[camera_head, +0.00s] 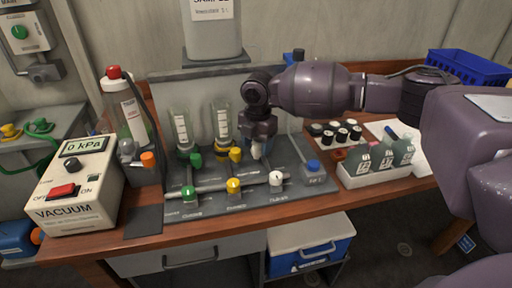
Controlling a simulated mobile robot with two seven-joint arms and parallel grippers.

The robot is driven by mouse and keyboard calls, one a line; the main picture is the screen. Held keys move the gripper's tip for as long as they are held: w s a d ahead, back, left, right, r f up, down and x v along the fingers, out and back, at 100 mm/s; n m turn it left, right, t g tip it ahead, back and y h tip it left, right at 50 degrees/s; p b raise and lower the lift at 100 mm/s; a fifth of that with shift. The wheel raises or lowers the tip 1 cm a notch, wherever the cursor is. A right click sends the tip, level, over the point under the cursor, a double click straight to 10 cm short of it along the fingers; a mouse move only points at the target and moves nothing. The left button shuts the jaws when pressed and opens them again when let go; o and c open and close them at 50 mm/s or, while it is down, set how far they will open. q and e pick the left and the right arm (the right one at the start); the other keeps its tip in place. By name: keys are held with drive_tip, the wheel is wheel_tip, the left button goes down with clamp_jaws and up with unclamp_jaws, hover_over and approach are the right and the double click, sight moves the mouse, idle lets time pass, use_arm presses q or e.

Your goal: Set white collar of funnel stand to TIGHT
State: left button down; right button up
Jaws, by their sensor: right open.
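The funnel stand is a dark grey base (300,198) on the wooden bench, with a row of coloured collars and a row of knobs. The white collar (257,152) sits at the right end of the collar row, under my right gripper (257,141). My right gripper points down over it, open, with its fingers at the collar; I cannot tell whether they touch it. The gripper and wrist hide the funnel above this collar. The collar's setting and any TIGHT mark are too small to read. My left gripper is not in view.
Clear funnels with a green collar (195,159) and a yellow collar (235,154) stand left of the gripper. Green, yellow and white knobs (276,178) line the front. A vacuum box (77,186) stands left.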

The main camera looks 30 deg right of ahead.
drive_tip(key=shift+f, duration=0.7)
drive_tip(key=shift+c, duration=0.2)
clamp_jaws()
